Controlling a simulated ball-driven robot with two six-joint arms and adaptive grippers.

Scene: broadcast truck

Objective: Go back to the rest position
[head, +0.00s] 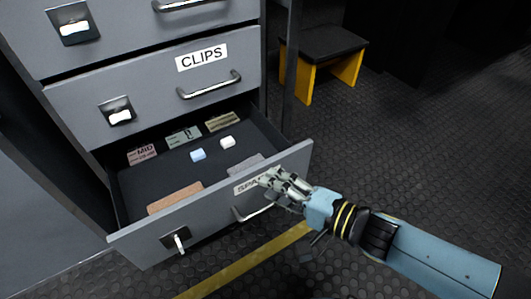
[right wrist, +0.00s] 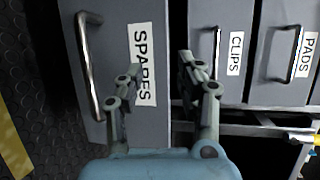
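My right gripper (head: 272,180) is at the front of the pulled-out SPARES drawer (head: 140,240), partly covering its label. In the right wrist view its two fingers (right wrist: 158,72) are spread apart with nothing between them. There the SPARES label (right wrist: 142,64) shows behind the fingers, and the drawer's handle (right wrist: 90,65) lies left of them, not gripped. In the head view this handle (head: 252,212) is partly hidden by the hand. I cannot tell whether the fingers touch the drawer front. My left gripper is not in view.
The CLIPS drawer (head: 150,95) above is shut. A black-topped yellow stool (head: 322,42) stands behind. A yellow floor stripe (head: 245,262) runs below; floor at right is clear.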

